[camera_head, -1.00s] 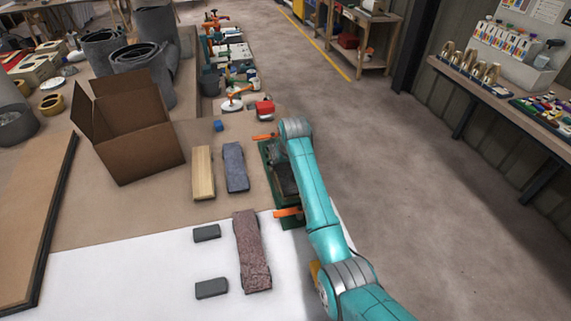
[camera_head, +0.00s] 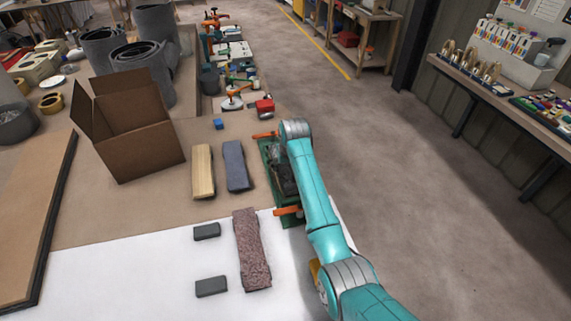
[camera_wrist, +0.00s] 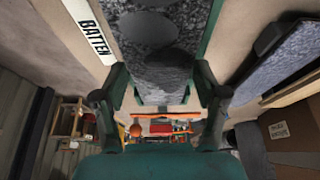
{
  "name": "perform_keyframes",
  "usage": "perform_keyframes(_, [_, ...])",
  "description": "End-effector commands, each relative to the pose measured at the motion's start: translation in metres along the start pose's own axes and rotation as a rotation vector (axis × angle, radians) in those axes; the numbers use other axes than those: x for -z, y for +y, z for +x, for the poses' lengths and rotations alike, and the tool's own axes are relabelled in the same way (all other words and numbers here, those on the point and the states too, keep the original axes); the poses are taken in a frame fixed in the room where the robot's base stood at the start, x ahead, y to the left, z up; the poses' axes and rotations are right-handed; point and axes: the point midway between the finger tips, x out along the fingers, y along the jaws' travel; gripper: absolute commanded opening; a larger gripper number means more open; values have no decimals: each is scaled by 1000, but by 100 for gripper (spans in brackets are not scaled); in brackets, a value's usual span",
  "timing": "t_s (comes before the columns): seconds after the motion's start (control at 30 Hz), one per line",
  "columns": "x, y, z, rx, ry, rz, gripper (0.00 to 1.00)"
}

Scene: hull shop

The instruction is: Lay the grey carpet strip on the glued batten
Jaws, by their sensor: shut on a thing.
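The speckled grey carpet strip (camera_wrist: 172,75) is between the two fingers of my gripper (camera_wrist: 165,92) in the wrist view, and the gripper is shut on it. In the head view, a dark grey piece (camera_head: 285,180), apparently this strip, shows beside my arm over a green frame (camera_head: 266,156). Smooth darker rounded patches show along the strip's length in the wrist view. A white label (camera_wrist: 92,32) reading BATTEN lies beside the strip. The batten itself cannot be told apart under the strip, nor whether the two touch. My arm hides much of the frame in the head view.
Orange clamps (camera_head: 287,211) stand at the green frame's ends. To its left lie a blue-grey strip (camera_head: 236,166), a pale wooden strip (camera_head: 203,171), a reddish strip (camera_head: 251,250) and two dark blocks (camera_head: 211,287). An open cardboard box (camera_head: 140,153) stands behind.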

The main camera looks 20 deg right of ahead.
Motion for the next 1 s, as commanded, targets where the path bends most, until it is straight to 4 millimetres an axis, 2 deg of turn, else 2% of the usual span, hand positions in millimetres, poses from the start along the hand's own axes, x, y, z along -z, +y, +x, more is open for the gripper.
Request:
perform_keyframes(0.2, [0, 0, 0, 0, 0, 0, 36])
perform_keyframes(0.23, [0, 0, 0, 0, 0, 0, 74])
perform_keyframes(0.33, [0, 0, 0, 0, 0, 0, 99])
perform_keyframes(0.7, [0, 0, -1, 0, 0, 0, 100])
perform_keyframes(1.0, [7, 0, -16, 0, 2, 0, 100])
